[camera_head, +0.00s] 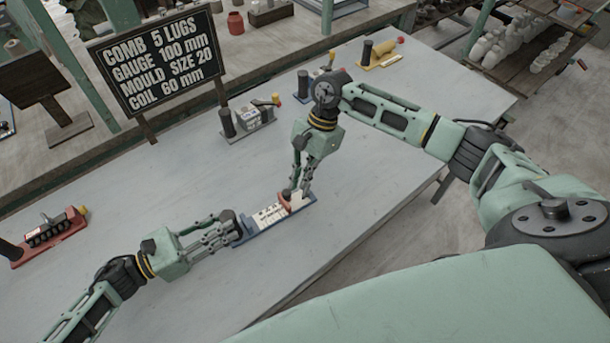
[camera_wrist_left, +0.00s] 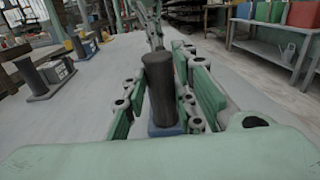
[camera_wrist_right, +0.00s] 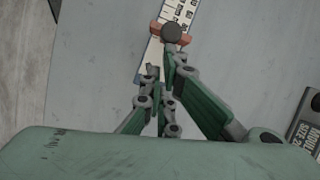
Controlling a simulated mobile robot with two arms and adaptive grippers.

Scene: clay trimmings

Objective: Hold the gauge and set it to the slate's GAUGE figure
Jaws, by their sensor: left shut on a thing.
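The gauge (camera_head: 268,216) lies on the table. It has a blue base, a white marked scale and a red slider (camera_head: 284,200) with a dark knob, near the scale's right end. The slider also shows in the right wrist view (camera_wrist_right: 184,38). My left gripper (camera_head: 236,228) is shut on the dark post (camera_wrist_left: 160,85) at the gauge's left end. My right gripper (camera_head: 295,192) is down at the slider; its fingers partly hide it, and I cannot tell whether they grip the knob. The slate (camera_head: 160,55) reads GAUGE 100 mm. The scale's figures are too small to read.
A red-based tool (camera_head: 48,238) stands at the far left. A grey tool (camera_head: 248,120), a blue-based one (camera_head: 304,84) and a yellow one (camera_head: 380,54) stand along the back.

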